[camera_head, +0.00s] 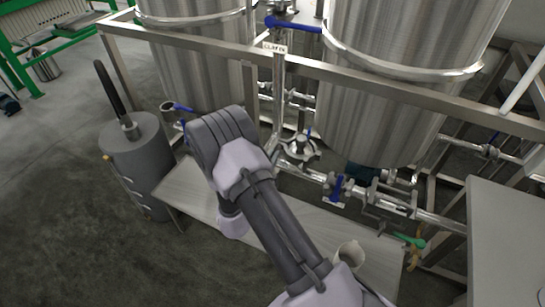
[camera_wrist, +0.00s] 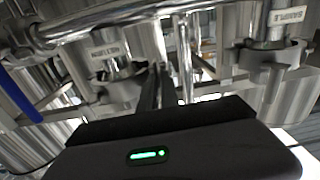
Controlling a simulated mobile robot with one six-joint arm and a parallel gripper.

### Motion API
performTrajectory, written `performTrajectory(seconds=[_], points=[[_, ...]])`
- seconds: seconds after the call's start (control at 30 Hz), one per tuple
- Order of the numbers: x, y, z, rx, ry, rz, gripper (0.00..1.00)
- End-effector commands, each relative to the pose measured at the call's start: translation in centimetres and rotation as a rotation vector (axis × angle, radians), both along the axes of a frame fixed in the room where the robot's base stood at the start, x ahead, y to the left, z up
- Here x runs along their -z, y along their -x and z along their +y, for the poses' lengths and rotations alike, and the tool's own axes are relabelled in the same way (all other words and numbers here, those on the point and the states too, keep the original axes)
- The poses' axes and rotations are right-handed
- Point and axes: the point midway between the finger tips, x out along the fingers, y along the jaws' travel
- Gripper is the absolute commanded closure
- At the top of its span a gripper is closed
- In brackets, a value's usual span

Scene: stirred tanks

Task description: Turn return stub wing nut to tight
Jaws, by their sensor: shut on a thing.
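In the wrist view, a small label (camera_wrist: 103,50) that appears to read RETURN, upside down, is on the pipework. Just below it is the return stub clamp (camera_wrist: 115,88), a dark metal ring. My gripper (camera_wrist: 158,78) is at the right side of this clamp, its dark fingers shut on the wing nut. The nut is hidden between the fingers, so its turn angle does not show. In the head view my arm covers the gripper and the return stub.
A similar clamp (camera_wrist: 268,56) under a SAMPLE label (camera_wrist: 287,15) stands at right in the wrist view. A blue handle (camera_wrist: 18,95) is at left. In the head view, a steel frame rail (camera_head: 400,91), a bench (camera_head: 185,192) and a grey cylinder (camera_head: 142,160) surround my arm.

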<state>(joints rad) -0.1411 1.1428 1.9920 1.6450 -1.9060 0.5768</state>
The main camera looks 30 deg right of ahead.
Motion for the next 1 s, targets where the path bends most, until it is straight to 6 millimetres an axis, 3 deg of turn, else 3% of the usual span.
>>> performTrajectory(seconds=[0.6, 0.73, 1.0], points=[[0.04, 0.02, -0.01, 0.0, -0.025, -0.03, 1.0], [0.04, 0.02, -0.01, 0.0, -0.025, -0.03, 0.72], [0.01, 0.01, 0.01, 0.0, -0.025, -0.03, 0.72]])
